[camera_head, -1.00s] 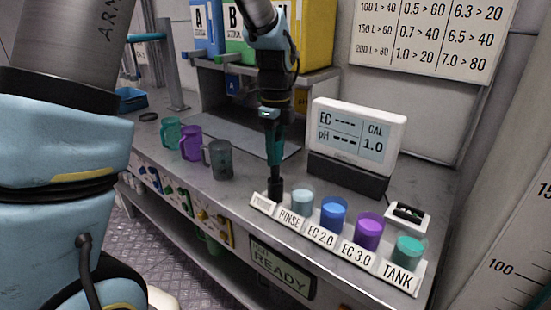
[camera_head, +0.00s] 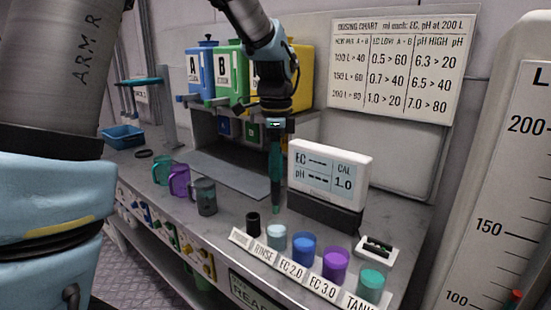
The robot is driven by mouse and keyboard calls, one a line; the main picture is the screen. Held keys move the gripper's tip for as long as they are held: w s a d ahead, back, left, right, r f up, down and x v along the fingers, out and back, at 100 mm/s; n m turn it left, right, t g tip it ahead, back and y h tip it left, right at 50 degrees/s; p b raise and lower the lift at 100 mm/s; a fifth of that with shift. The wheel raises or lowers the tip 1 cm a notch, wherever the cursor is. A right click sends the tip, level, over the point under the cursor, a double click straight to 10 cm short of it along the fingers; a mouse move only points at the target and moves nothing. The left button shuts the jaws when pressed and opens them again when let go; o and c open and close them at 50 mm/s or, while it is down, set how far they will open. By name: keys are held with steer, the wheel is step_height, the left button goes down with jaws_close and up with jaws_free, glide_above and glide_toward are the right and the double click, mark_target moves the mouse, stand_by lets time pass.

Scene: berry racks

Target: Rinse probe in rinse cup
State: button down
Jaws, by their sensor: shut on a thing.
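My gripper (camera_head: 279,126) is shut on the teal probe (camera_head: 275,165) and holds it upright, tip down. The probe's tip is in the air, seen just above the rinse cup (camera_head: 276,237) and a little to the right of the dark storage cup (camera_head: 253,225). The rinse cup is pale blue and stands behind its RINSE label in the front row. The storage cup at the left end of the row has no probe in it. The probe's exact height above the cups is hard to tell.
Right of the rinse cup stand a blue EC 2.0 cup (camera_head: 304,249), a purple EC 3.0 cup (camera_head: 335,264) and a teal TANK cup (camera_head: 370,286). The meter (camera_head: 328,178) stands close behind. A grey mug (camera_head: 204,197) stands left, with clear bench between.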

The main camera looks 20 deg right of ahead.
mark_target(277, 204)
steer(key=shift+s+d+f, duration=0.1)
steer(key=shift+s+f, duration=0.1)
steer(key=shift+f, duration=0.05)
step_height(277, 204, down, 4)
steer(key=b, duration=0.4)
steer(key=shift+r, duration=0.15)
steer(key=shift+f+b, duration=1.2)
steer(key=shift+f, duration=1.2)
